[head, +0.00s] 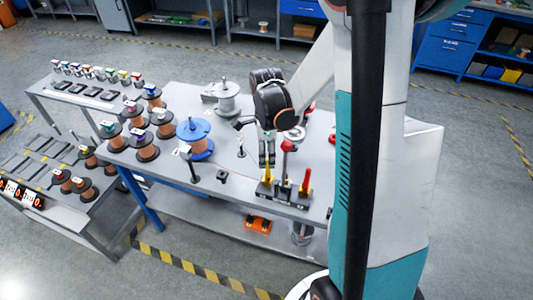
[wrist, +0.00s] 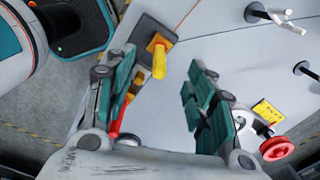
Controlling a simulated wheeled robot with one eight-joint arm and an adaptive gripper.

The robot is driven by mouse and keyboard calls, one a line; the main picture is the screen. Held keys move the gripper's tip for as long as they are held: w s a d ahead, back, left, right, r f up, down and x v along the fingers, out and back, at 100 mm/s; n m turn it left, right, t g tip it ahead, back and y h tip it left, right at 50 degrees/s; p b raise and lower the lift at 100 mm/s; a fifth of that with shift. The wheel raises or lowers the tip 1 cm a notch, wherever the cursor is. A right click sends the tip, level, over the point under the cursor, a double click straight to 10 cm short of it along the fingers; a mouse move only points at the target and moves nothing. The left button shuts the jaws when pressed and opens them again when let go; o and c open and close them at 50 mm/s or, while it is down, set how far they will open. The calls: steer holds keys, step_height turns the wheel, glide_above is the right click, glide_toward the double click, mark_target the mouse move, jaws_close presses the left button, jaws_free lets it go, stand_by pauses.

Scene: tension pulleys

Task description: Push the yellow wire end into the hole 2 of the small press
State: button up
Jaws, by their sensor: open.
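The small press (head: 284,192) is a dark block at the front edge of the table, with a yellow upright part (head: 267,173) and a red handle (head: 305,181) on it. My gripper (head: 267,161) points down just above the yellow part. In the wrist view my gripper (wrist: 160,70) has its two green-padded fingers spread wide. A yellow part (wrist: 158,60) on a dark base (wrist: 154,33) shows between and beyond the fingers, seemingly not gripped. I cannot pick out the yellow wire end or hole 2 for sure.
Several copper spools (head: 145,145) and a blue spool (head: 195,135) stand on the table's left. A black-stemmed post (head: 189,165) stands left of the press. A red knob (wrist: 278,148) is near the right finger. An orange thing (head: 257,224) lies on the lower shelf.

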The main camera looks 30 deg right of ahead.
steer(key=shift+r+p, duration=0.75)
steer(key=shift+r, duration=0.5)
